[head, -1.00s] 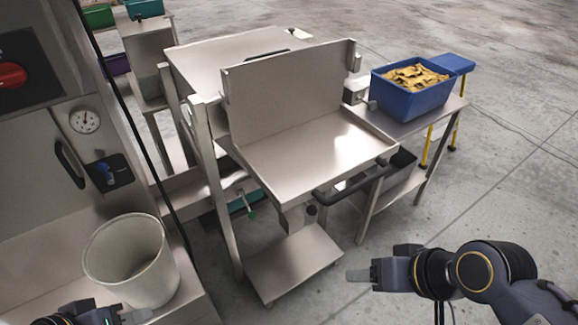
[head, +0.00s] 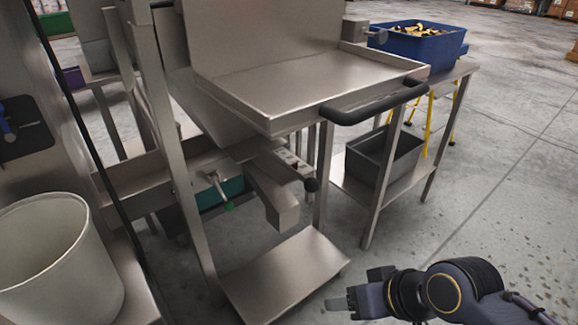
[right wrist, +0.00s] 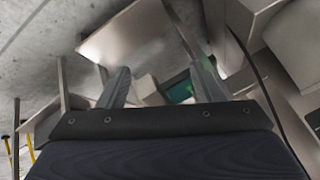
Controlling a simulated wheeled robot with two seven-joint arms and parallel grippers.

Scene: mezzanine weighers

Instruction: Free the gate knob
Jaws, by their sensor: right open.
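Two small knobs show under the steel tray in the head view, and I cannot tell which is the gate knob. A black ball knob (head: 311,184) sits at the end of a steel bracket. A green-tipped lever (head: 228,206) hangs in front of a teal bin (head: 208,194). My right gripper (head: 352,291) is at the lower right, apart from both knobs and beside the low steel shelf. It is open and empty; its two fingers also show spread in the right wrist view (right wrist: 161,85), with a green patch beyond them. My left gripper is out of view.
The steel tray (head: 300,88) with its black bar handle (head: 375,101) overhangs the knobs. A low steel shelf (head: 285,275) lies below. A grey bin (head: 384,156) and blue crate (head: 418,45) are on the right table. A white bucket (head: 55,260) stands left.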

